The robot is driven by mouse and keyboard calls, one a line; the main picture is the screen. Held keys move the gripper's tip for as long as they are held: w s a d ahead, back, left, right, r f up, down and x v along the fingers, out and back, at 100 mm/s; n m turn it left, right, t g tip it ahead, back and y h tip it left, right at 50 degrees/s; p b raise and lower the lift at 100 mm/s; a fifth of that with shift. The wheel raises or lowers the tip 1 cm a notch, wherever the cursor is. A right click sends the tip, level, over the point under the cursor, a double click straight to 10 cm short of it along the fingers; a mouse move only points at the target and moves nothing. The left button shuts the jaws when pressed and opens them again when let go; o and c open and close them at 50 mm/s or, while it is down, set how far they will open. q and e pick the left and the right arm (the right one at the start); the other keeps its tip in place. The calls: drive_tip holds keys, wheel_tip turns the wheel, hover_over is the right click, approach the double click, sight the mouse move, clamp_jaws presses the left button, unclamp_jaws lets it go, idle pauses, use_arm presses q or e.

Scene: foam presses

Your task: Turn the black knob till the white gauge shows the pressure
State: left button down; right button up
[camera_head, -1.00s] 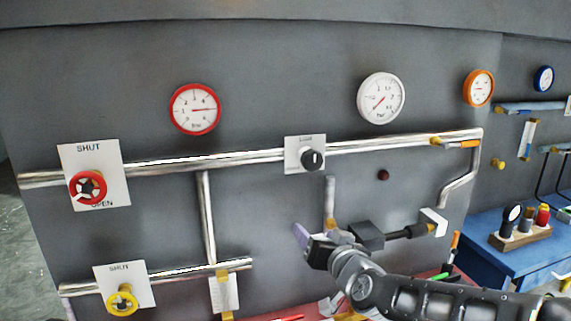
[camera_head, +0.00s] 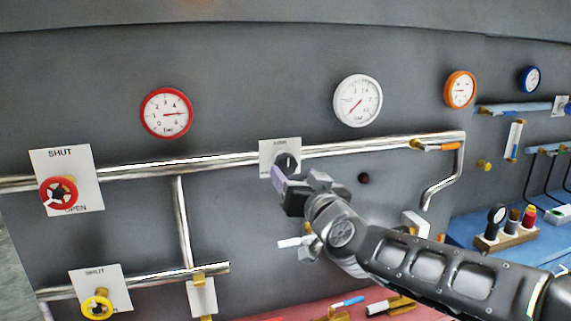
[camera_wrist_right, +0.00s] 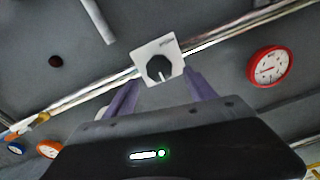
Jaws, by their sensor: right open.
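The black knob (camera_head: 289,160) sits on a white plate (camera_head: 267,150) on the pipe, partly covered by my gripper in the head view. In the right wrist view the knob (camera_wrist_right: 159,68) is ahead of and between my two purple fingertips, which look apart from it. My right gripper (camera_head: 290,186) is open and empty, just below and in front of the knob; its fingers also show in the wrist view (camera_wrist_right: 163,92). The white gauge (camera_head: 358,101) hangs above and right of the knob, its needle pointing to the lower left. My left gripper is out of view.
A red gauge (camera_head: 166,113), orange gauge (camera_head: 460,89) and blue gauge (camera_head: 529,79) are on the wall. A red wheel (camera_head: 58,193) and yellow wheel (camera_head: 97,307) are at left. The long pipe (camera_head: 225,160) runs beside the knob. A blue bench (camera_head: 470,237) stands right.

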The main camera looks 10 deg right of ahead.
sight(288, 167)
drive_tip(key=w+p, duration=0.1)
drive_tip(key=w, duration=0.6)
drive_tip(key=shift+w+a, duration=0.1)
drive_tip(key=shift+a, duration=0.05)
drive_tip(key=shift+c, duration=0.2)
drive_tip(key=c, duration=1.4)
